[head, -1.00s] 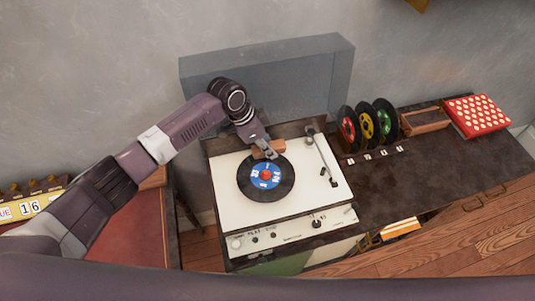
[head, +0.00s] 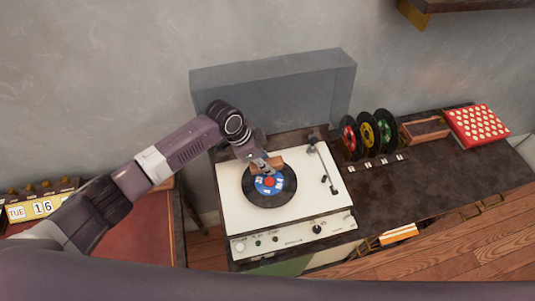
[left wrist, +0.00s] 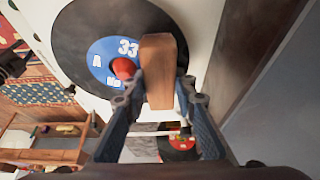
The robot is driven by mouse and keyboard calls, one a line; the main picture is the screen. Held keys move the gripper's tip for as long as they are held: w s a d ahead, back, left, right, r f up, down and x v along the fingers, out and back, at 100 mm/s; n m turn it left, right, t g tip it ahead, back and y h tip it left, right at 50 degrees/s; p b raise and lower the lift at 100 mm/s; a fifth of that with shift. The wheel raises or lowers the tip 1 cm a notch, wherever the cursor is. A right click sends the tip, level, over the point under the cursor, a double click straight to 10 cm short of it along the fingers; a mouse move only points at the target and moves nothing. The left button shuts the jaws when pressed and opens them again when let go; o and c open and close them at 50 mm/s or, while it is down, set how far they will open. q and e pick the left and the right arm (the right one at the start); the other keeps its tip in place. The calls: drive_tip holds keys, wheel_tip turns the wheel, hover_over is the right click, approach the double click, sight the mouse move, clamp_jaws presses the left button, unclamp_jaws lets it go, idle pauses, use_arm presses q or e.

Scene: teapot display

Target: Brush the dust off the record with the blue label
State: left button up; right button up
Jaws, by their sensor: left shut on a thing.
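The record with the blue label (head: 256,195) lies flat on the cream record player (head: 234,215). It also shows in the left wrist view (left wrist: 75,40), with a red knob (left wrist: 123,68) at its centre. My left gripper (head: 268,167) is shut on a wooden brush (left wrist: 158,60). The brush is over the record's far part in the head view, close beside the blue label. I cannot tell whether its underside touches the record. My right gripper is not in view.
The tonearm (head: 326,170) lies right of the record. The raised clear lid (head: 280,90) stands behind. Several upright records (head: 367,135), a wooden box (head: 425,130) and a red dotted case (head: 477,125) are on the dark cabinet at right. A calendar (head: 40,207) is at left.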

use_arm(q)
drive_tip(key=shift+s+f, duration=0.15)
wheel_tip(320, 180, up, 5)
drive_tip(key=p, duration=0.4)
drive_tip(key=shift+r+p, duration=0.5)
drive_tip(key=shift+r, duration=0.1)
drive_tip(key=shift+r, duration=1.5)
